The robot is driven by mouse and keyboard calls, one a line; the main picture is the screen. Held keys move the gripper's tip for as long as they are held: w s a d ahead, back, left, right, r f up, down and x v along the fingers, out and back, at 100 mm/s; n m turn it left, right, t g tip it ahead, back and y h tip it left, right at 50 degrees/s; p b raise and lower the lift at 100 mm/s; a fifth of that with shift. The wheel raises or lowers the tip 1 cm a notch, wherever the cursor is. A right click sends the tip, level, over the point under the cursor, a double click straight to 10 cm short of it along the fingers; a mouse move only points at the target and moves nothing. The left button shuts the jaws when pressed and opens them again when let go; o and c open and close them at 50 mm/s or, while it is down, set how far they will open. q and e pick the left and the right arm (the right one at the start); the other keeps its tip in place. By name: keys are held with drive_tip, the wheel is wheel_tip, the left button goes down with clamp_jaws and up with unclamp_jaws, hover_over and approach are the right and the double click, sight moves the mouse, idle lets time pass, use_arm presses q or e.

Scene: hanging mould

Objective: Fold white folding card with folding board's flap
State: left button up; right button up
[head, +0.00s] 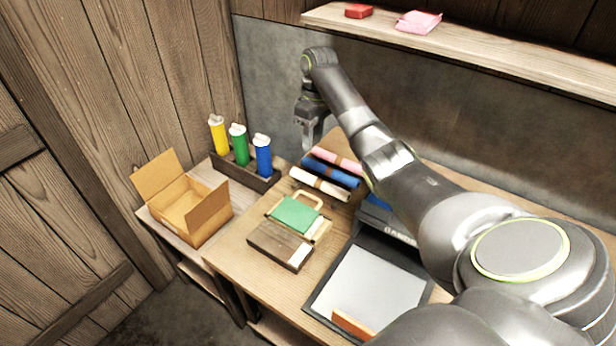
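A small wooden board with a brown flap-like panel (280,244) lies on the table, left of centre. A green panel (296,214) and a pale loop-shaped frame lie directly behind the brown panel. A thin white edge shows at the brown panel's front right corner; I cannot tell if it is the white folding card. No other clear white card shows. My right gripper (307,138) points down behind the board, near the rolls' far end, apart from the board. Its fingers are small and dark, so its opening is unclear. My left gripper is out of view.
Pink, blue and white rolls (320,184) lie behind the board. A rack (262,183) holds yellow, green and blue bottles. An open cardboard box (208,215) stands left. A black-framed white panel (372,283) with an orange block (352,325) lies right. A shelf (490,55) runs above.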

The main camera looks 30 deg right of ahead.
drive_tip(key=f, duration=0.1)
drive_tip(key=b, duration=0.5)
approach(300, 209)
drive_tip(key=w+d+f, duration=0.1)
drive_tip(key=f, duration=0.1)
drive_tip(key=d+f, duration=0.1)
drive_tip(key=f, duration=0.1)
drive_tip(key=w+d+f, duration=0.1)
drive_tip(key=d+f, duration=0.1)
drive_tip(key=f, duration=0.1)
drive_tip(key=shift+w+f, duration=0.1)
drive_tip(key=shift+w, duration=0.2)
drive_tip(key=shift+c, duration=0.2)
clamp_jaws()
